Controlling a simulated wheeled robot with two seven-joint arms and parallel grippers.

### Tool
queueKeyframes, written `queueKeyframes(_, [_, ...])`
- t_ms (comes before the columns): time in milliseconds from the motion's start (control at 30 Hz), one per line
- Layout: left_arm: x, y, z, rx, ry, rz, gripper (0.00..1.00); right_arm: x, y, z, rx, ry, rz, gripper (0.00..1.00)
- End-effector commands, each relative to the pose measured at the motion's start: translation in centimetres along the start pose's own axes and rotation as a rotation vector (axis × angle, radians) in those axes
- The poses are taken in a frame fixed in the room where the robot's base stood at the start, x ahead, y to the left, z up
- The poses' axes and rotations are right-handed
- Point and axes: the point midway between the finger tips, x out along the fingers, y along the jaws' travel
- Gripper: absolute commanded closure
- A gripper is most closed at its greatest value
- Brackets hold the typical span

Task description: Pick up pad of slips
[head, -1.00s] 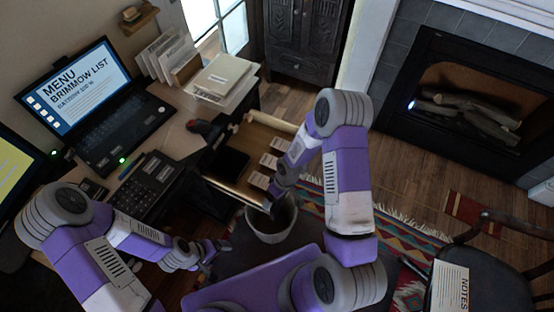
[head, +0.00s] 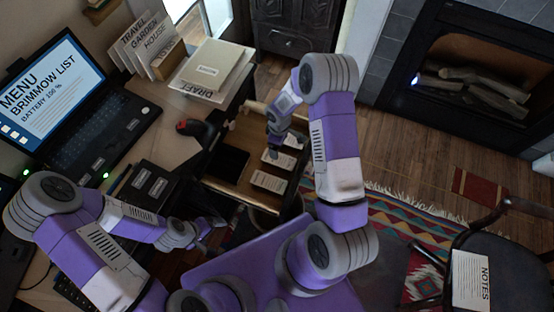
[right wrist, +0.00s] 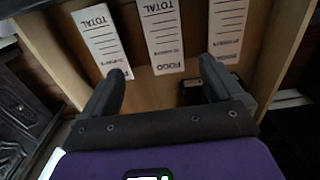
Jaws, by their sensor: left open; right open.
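Three white printed pads of slips lie in a row in an open wooden drawer (head: 222,178): a near pad (head: 268,182), a middle pad (head: 279,159) and a far pad (head: 293,141). In the right wrist view they are a left pad (right wrist: 100,36), a middle pad (right wrist: 161,38) and a right pad (right wrist: 227,28). My right gripper (head: 277,140) is open and empty over the drawer's far end, partly covering the far pad. Its fingers (right wrist: 164,80) are apart, with the middle pad beyond the gap. My left gripper (head: 213,226) is open and empty by the desk's front edge.
The drawer's wooden walls stand around the pads. A dark flat object (head: 227,164) lies in the drawer beside them. The desk above holds a laptop (head: 98,124), a red-black scanner-like object (head: 196,130) and stacked papers (head: 212,69). A chair (head: 500,255) stands at right.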

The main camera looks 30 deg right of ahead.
Motion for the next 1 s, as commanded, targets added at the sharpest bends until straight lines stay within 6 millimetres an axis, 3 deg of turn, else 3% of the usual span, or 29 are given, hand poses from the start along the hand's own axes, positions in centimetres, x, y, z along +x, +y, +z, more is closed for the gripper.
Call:
queueKeyframes(100, [1.5, -0.6, -0.1, 0.0, 0.0, 0.0, 0.06, 1.6, 0.0, 0.0, 0.0, 0.0, 0.0, 0.06])
queueKeyframes(533, [2.8, -1.1, -0.2, 0.0, 0.001, 0.0, 0.06, 5.3, -0.4, 0.0, 0.001, -0.001, -0.002, 0.06])
queueKeyframes(800, [4.3, -1.6, -0.2, 0.0, 0.001, 0.0, 0.06, 9.1, -0.8, 0.1, 0.001, 0.0, -0.001, 0.06])
queueKeyframes(1000, [4.2, -1.6, -0.2, 0.0, 0.001, 0.0, 0.06, 9.2, -0.8, 0.0, 0.001, 0.002, 0.0, 0.06])
